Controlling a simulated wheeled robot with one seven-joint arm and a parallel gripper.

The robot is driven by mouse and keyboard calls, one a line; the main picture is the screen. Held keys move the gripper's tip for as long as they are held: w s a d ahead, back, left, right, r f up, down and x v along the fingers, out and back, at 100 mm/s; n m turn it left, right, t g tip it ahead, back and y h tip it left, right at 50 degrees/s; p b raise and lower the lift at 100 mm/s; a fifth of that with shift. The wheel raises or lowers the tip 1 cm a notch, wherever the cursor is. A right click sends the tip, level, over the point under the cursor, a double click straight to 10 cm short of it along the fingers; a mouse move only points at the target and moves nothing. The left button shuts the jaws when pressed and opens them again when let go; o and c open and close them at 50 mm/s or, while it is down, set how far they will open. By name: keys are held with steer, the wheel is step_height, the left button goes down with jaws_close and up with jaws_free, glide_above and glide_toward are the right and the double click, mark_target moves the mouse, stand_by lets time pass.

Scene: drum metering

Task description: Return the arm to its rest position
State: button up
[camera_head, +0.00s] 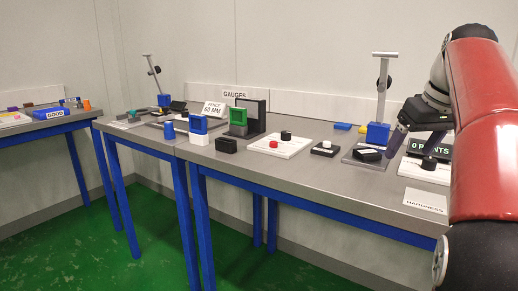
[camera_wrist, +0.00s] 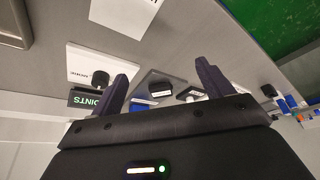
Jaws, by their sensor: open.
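My arm, red and black, comes in from the right edge in the head view. My gripper (camera_head: 400,138) is at the right end of the bench, beside the stand with the blue base (camera_head: 378,132). In the wrist view my gripper (camera_wrist: 165,85) shows two dark fingers spread well apart with nothing held between them. A black block (camera_wrist: 158,88) on a grey plate shows beyond the gap between the fingers. The fingers partly cover the display reading "0 POINTS" (camera_head: 428,145) in the head view.
The grey bench (camera_head: 300,185) holds a white panel with a black knob (camera_head: 428,165), a HARDNESS card (camera_head: 425,201), a white panel with red and black knobs (camera_head: 279,145), and a green-and-black gauge (camera_head: 238,117). Another table with a blue GOOD tray (camera_head: 52,113) stands far left. Green floor lies in front.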

steer(key=s+a+f+m, duration=0.1)
steer(key=s+a+f, duration=0.7)
steer(key=s+f, duration=0.3)
steer(key=s+a+f+m+t, duration=0.1)
steer(key=s+a+f, duration=0.7)
steer(key=s+f, duration=0.3)
step_height(320, 180, down, 3)
steer(key=shift+s+a+h, duration=0.15)
steer(key=shift+s+h, duration=0.15)
steer(key=shift+h, duration=0.1)
